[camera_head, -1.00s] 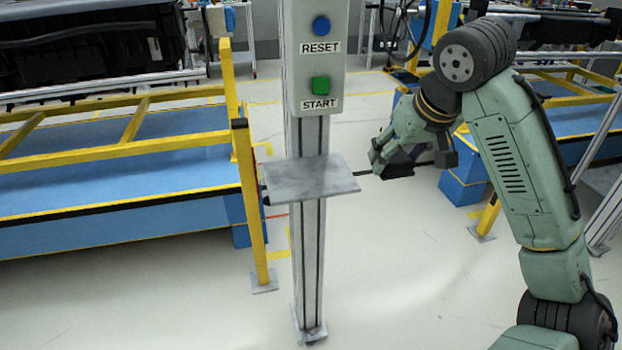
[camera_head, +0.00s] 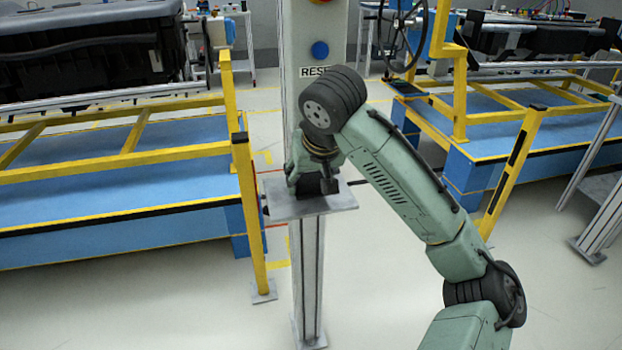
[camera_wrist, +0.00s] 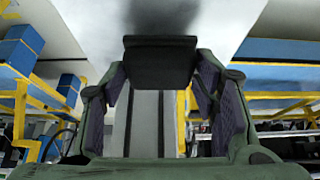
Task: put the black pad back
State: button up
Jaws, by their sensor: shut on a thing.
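The black pad (camera_wrist: 160,66) is held between the two fingers of my gripper (camera_wrist: 163,82) in the wrist view. In the head view the dark pad (camera_head: 314,185) shows below my gripper (camera_head: 306,172), partly hidden by it and the arm. Both are over the small grey metal shelf (camera_head: 340,199) on the post. I cannot tell whether the pad touches the shelf.
The post (camera_head: 308,270) carries a control box with a blue RESET button (camera_head: 320,49), close behind my arm. A yellow post (camera_head: 250,210) stands left of the shelf. Blue platforms with yellow rails lie on both sides. The floor in front is clear.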

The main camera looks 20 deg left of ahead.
jog(key=shift+f, duration=0.55)
jog(key=o, duration=1)
jog(key=shift+f, duration=0.1)
jog(key=v, duration=1.2)
